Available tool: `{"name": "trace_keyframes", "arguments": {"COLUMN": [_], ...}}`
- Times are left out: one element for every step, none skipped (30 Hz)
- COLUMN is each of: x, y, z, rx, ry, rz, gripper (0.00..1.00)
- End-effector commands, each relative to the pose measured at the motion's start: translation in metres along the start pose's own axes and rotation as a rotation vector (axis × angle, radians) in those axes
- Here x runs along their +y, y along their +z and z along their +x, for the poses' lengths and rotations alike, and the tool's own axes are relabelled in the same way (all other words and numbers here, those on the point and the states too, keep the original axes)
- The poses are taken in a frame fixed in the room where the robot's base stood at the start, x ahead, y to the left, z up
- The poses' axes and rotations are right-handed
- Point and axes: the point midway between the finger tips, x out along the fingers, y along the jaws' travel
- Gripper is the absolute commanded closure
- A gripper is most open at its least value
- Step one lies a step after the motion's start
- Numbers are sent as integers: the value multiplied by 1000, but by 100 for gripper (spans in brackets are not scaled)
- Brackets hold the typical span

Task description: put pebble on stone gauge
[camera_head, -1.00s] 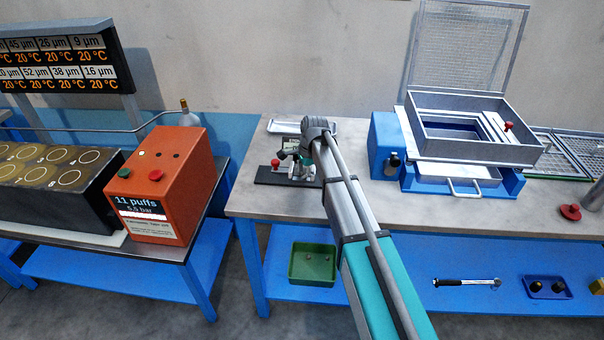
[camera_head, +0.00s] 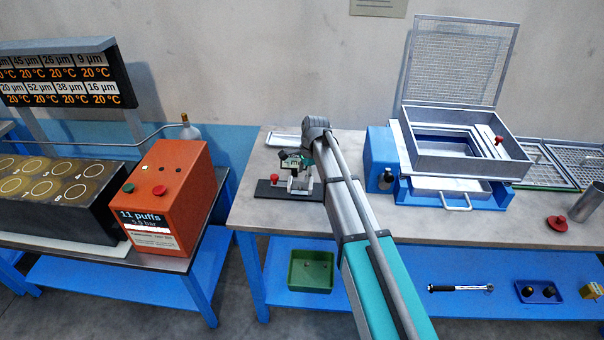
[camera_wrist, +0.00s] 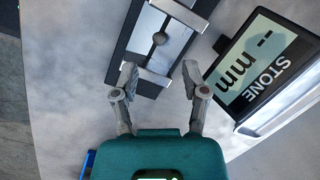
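The gauge's display (camera_wrist: 262,62) reads "STONE" and "-- mm". My gripper (camera_wrist: 160,72) is open and empty, its fingertips apart and short of the pebble in the picture. In the head view the gauge's black base (camera_head: 268,190) lies at the left end of the right-hand table, with my gripper (camera_head: 292,162) over it. The pebble cannot be made out there.
A red knob (camera_head: 275,179) stands at the gauge's left. A pale tray (camera_head: 283,139) lies behind it. A blue sieve machine (camera_head: 380,150) stands to the right, and an orange box (camera_head: 170,195) on the left table. A green bin (camera_head: 311,284) sits on the shelf below.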

Motion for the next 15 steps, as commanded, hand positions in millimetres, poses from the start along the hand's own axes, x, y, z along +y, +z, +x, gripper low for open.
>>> {"name": "trace_keyframes", "arguments": {"x": [0,0,0,0,0,0,0,0,0,0,0,0,0,0,0], "y": [1,1,1,1,1,1,1,1,1,1,1,1,1,1,1], "z": [-9,-12,-15,-18,-20,-24,-26,-29,-32,-35,-37,-41,-43,-46,-49], "rx": [0,0,0,0,0,0,0,0,0,0,0,0,0,0,0], "ry": [0,0,0,0,0,0,0,0,0,0,0,0,0,0,0], "rz": [0,0,0,0,0,0,0,0,0,0,0,0,0,0,0], "gripper": [43,43,43,43,43,43,43,43,43,43,43,43,43,43,43]}}
